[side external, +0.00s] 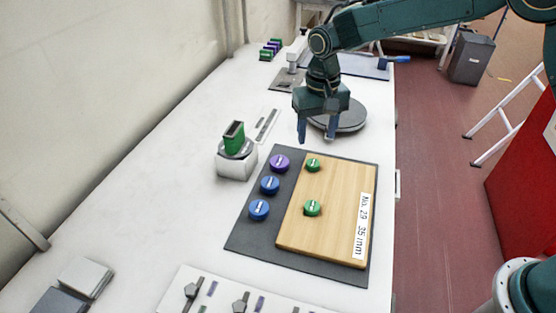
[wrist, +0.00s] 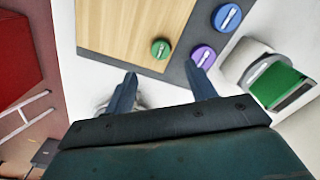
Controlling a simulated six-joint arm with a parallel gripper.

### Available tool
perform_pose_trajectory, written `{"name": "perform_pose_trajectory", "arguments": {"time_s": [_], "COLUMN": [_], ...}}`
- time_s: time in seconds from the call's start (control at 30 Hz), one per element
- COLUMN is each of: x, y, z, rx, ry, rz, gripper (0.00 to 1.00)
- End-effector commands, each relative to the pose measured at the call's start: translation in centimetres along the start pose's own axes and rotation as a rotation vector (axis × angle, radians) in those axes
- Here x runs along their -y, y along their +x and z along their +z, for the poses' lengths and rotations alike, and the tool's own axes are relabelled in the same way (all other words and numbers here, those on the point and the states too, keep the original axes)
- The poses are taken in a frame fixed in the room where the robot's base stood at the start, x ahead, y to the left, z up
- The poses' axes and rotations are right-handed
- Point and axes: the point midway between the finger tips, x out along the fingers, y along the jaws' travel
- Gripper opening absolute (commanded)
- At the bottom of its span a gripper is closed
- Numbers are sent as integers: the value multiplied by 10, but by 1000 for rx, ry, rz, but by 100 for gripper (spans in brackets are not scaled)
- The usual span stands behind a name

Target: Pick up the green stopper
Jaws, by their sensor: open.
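Two round green stoppers with white slot marks are on the wooden board (side external: 333,225). One green stopper (side external: 313,165) is near its far edge, the other green stopper (side external: 312,208) is closer to the board's middle. My gripper (side external: 317,132) is open and empty, with fingers pointing down, above the far edge of the board and apart from the stoppers. In the wrist view, one green stopper (wrist: 160,48) appears just beyond the gap between the fingertips (wrist: 161,75). The other green stopper is not in that view.
A purple stopper (side external: 280,163) and two blue stoppers (side external: 270,185) lie on the dark mat (side external: 247,236) left of the board. A white holder (side external: 235,164) with a green block (side external: 234,138) stands left of the mat. A round grey plate (side external: 352,117) is behind my gripper.

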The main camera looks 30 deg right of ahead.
Motion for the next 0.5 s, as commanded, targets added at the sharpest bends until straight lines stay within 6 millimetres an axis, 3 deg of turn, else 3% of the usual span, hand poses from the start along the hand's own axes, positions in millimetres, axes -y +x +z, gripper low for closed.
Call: {"name": "perform_pose_trajectory", "arguments": {"time_s": [0.2,0.5], "x": [0,0], "y": [27,35], "z": [0,0], "rx": [1,-1], "ry": [0,0], "rz": [0,0], "gripper": [56,56]}}
